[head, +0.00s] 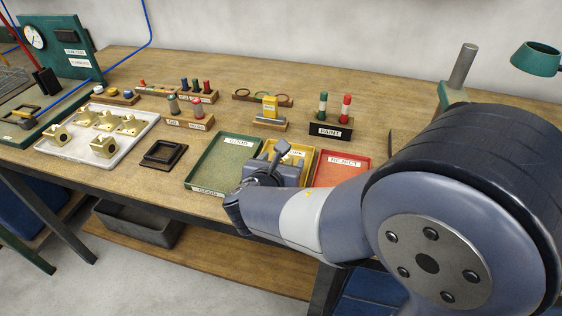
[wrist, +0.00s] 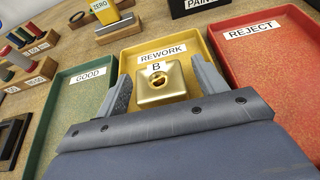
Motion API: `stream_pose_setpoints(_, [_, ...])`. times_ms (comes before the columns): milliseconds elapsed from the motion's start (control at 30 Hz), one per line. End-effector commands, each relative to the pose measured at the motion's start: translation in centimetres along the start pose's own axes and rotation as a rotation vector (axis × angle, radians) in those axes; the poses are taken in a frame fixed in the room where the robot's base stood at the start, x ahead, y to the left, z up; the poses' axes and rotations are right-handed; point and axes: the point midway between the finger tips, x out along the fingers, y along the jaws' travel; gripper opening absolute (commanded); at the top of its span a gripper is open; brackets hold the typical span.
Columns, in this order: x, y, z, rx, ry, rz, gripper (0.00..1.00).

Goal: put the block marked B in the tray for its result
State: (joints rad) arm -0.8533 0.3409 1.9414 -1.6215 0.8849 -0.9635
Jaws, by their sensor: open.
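The brass block marked B (wrist: 160,88) sits in the yellow tray labelled REWORK (wrist: 142,41), with its letter and a round hole showing in the wrist view. My gripper (wrist: 161,70) is open, with one finger on each side of the block and narrow gaps beside it. In the head view my gripper (head: 266,165) is over the REWORK tray (head: 304,153) and hides most of it; the block is hidden there.
The green GOOD tray (head: 221,165) lies left of the REWORK tray and the red REJECT tray (head: 332,178) lies right. A yellow gauge (head: 269,107) and the PAINT stand (head: 331,129) are behind. A pale tray (head: 76,150) of several brass blocks is far left.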

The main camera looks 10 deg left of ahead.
Motion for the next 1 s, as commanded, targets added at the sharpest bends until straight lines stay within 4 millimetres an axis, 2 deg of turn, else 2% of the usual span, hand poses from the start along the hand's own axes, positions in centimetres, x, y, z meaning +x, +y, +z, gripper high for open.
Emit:
stream_pose_setpoints(167, [-0.8,0.1,0.5,0.001,-0.001,0.003,0.67])
stream_pose_setpoints(500, [-7.5,0.2,0.5,0.0,-0.002,0.007,0.67])
stream_pose_setpoints(700, [-10.5,0.1,0.4,0.0,-0.001,0.005,0.67])
stream_pose_setpoints(1000, [-12.1,0.0,0.3,-0.001,0.0,0.0,0.67])
